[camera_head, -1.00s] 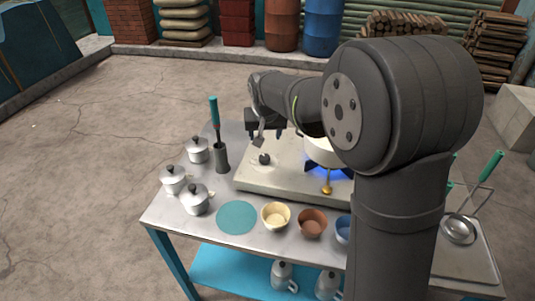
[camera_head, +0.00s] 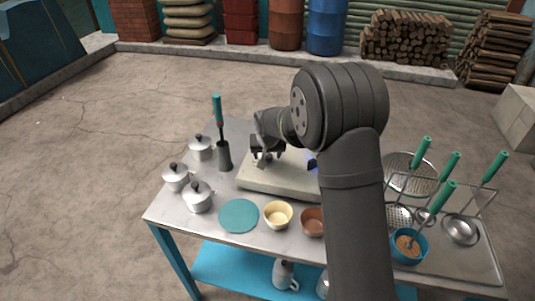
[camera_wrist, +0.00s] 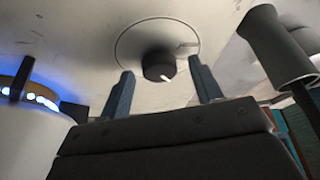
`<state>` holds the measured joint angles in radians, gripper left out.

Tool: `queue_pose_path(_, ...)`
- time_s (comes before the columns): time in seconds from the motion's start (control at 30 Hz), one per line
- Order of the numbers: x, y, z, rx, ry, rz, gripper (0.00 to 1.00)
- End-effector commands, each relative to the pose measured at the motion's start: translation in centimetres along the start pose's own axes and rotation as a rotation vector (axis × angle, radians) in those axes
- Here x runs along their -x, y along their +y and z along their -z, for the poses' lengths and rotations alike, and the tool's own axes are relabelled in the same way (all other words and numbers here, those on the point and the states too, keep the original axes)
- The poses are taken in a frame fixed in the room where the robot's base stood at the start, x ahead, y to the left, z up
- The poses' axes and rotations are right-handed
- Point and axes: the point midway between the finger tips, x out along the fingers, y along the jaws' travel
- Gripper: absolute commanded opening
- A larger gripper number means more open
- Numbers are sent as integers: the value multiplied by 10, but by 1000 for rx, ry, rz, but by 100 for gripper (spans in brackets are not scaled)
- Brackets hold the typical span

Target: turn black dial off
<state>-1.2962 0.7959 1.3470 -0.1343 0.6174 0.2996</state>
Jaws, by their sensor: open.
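The black dial (camera_wrist: 158,66) with a white pointer mark sits on a round plate on the pale stove (camera_head: 275,183). In the wrist view my gripper (camera_wrist: 163,80) is open, with one finger on each side of the dial in the picture. Whether either finger touches the dial I cannot tell. In the head view my gripper (camera_head: 265,158) is low over the stove's left part, where it hides most of the dial area. A blue flame (camera_wrist: 40,100) burns at the burner, under a white pot (camera_wrist: 28,140) in the wrist view.
A dark holder (camera_head: 223,157) with a green-handled tool stands left of the stove. Several lidded silver pots (camera_head: 197,198) are further left. A yellow bowl (camera_head: 278,214) and brown bowl (camera_head: 312,222) stand in front. A utensil rack (camera_head: 470,256) is at right.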

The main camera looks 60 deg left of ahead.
Motion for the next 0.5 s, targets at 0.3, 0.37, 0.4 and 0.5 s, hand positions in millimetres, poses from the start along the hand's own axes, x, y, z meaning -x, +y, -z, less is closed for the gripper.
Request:
queue_pose_path(0.3,0,0,0,0,0,0,33)
queue_pose_path(0.37,0,0,0,0,0,0,22)
queue_pose_path(0.4,0,0,0,0,0,0,14)
queue_pose_path(0.5,0,0,0,-1,0,0,14)
